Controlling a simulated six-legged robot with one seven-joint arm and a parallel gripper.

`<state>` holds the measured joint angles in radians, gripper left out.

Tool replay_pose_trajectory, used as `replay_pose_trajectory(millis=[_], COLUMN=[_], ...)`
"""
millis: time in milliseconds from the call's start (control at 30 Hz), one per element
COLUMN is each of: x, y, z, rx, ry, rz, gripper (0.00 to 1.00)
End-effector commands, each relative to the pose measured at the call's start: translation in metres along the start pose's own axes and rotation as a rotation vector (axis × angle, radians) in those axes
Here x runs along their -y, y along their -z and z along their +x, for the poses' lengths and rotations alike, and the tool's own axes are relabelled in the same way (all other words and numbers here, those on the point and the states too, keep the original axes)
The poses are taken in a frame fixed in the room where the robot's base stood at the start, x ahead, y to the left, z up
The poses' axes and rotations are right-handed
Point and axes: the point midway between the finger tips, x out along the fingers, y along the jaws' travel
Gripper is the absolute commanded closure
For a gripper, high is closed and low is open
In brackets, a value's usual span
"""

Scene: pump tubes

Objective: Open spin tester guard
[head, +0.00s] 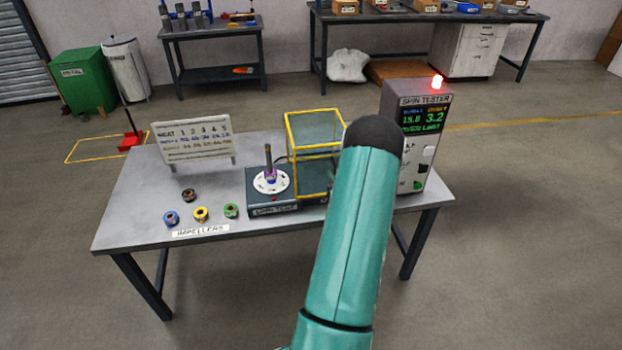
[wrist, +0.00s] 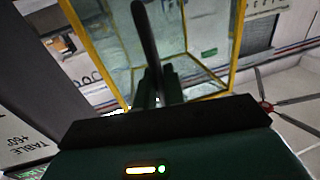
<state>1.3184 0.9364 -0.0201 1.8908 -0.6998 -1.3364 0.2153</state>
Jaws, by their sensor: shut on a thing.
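The spin tester's guard (head: 314,112) is a clear box with a yellow frame. In the head view it stands open, beside and behind the white disc (head: 271,182), leaving the disc and its upright spindle uncovered. A purple impeller (head: 269,172) sits on the spindle. The guard also fills the upper middle of the wrist view (wrist: 91,48). My gripper (wrist: 158,78) is shut on the dark guard handle (wrist: 144,35) in front of the clear panels. My arm hides the gripper and the guard's right side in the head view.
The control cabinet (head: 418,142) with a lit red lamp stands at the table's right end. Several loose impellers (head: 201,214) lie at the left front, near a white label. The table's front left (head: 125,225) is clear.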

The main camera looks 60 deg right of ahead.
Motion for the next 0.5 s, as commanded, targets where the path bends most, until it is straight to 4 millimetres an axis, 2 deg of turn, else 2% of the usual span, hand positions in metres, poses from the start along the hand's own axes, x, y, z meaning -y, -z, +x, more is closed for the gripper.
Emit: replay_pose_trajectory(millis=[33,200,333,500], x=[-0.014,-0.040,-0.051,-0.054], y=[0.000,0.000,0.000,0.000], z=[-0.003,-0.008,-0.011,-0.011], rx=[0.000,-0.001,-0.001,-0.001], ry=[-0.005,-0.002,-0.002,-0.001], rz=[-0.002,-0.002,0.000,0.000], gripper=[1.00,1.00,1.00,1.00])
